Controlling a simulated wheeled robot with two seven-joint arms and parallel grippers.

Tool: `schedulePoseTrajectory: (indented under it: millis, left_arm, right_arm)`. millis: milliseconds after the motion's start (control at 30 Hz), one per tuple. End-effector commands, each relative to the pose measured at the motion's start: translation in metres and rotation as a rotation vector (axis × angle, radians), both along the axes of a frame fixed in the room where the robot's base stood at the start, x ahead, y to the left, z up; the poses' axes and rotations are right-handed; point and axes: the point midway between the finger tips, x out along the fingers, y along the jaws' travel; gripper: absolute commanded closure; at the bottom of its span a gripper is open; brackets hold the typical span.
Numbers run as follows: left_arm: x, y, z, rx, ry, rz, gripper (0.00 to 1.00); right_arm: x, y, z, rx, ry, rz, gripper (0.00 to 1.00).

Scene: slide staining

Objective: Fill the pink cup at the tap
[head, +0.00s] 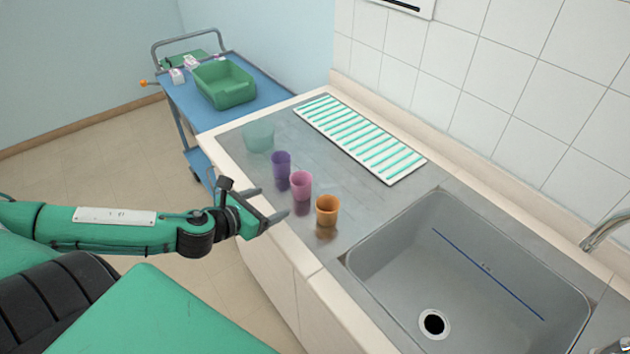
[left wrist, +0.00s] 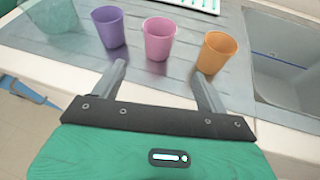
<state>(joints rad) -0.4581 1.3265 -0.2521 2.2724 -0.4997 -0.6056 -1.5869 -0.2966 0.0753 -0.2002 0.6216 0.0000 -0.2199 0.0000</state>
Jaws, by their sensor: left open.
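The pink cup (head: 301,185) stands upright on the steel counter, between a purple cup (head: 281,164) and an orange cup (head: 326,210). It also shows in the left wrist view (left wrist: 159,38), ahead of the fingers. My left gripper (head: 270,203) is open and empty at the counter's front edge, short of the pink cup and apart from it. In the left wrist view its two fingers (left wrist: 160,82) are spread, with the pink cup beyond the gap. The tap (head: 606,230) shows in part at the right edge, above the sink (head: 385,235). My right gripper is not in view.
A translucent green beaker (head: 258,136) stands behind the purple cup. A white rack with green stripes (head: 402,171) lies by the tiled wall. A blue trolley (head: 190,108) with a green basin (head: 223,84) stands beyond the counter. The sink has a dark drain (head: 434,324).

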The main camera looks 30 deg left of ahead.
Motion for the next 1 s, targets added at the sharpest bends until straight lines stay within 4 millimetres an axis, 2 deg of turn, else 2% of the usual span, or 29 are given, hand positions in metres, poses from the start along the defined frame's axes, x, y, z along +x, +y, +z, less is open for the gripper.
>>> schedulePoseTrajectory:
  millis: [433, 1000]
  left_arm:
    - [0.027, -0.004, -0.01, -0.005, -0.002, 0.002, 0.25]
    - [0.076, -0.011, -0.03, -0.004, 0.0, 0.003, 0.25]
  right_arm:
    - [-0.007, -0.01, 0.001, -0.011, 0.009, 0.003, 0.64]
    - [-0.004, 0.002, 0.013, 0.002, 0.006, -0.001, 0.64]
